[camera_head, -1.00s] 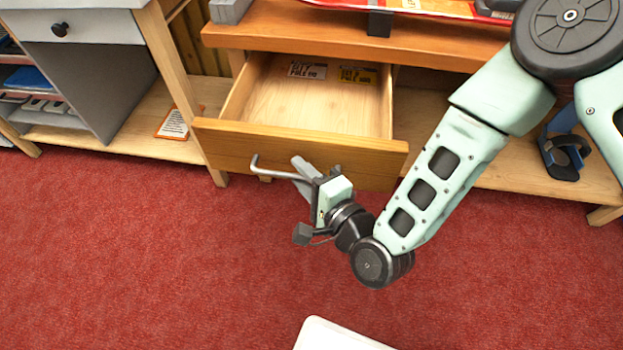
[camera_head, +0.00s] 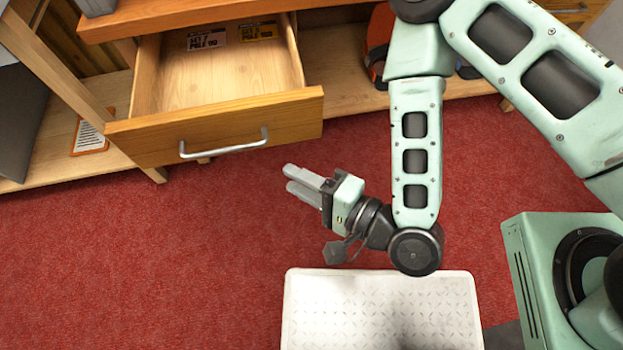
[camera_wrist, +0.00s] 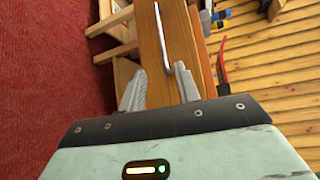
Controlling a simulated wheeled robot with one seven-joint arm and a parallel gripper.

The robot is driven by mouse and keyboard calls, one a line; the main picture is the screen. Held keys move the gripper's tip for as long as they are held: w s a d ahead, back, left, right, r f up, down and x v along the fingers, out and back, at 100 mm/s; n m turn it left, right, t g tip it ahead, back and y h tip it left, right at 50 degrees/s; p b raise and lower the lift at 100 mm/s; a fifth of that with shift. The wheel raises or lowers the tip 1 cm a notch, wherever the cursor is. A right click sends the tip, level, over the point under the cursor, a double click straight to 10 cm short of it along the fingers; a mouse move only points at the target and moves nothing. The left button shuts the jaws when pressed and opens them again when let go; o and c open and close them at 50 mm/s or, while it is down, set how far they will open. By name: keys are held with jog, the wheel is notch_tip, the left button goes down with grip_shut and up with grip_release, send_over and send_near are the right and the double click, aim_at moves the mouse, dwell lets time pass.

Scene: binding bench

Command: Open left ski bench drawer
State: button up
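The left ski bench drawer (camera_head: 213,124) is pulled out, its wooden inside and two labels showing in the head view. Its silver bar handle (camera_head: 225,146) is on the front panel. My gripper (camera_head: 288,178) is open and empty, over the red carpet to the right of and nearer than the handle, apart from it. In the wrist view, my two fingers (camera_wrist: 160,88) stand apart, with the drawer front (camera_wrist: 172,50) and the handle (camera_wrist: 161,38) beyond the tips.
The bench top (camera_head: 180,14) overhangs the drawer. A lower shelf (camera_head: 345,97) runs beneath, with a wooden leg at left. A card with an orange border (camera_head: 90,137) lies on the shelf at left. Red carpet (camera_head: 150,260) in front is clear.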

jog(key=shift+p+v, duration=0.85)
jog(key=shift+v, duration=0.25)
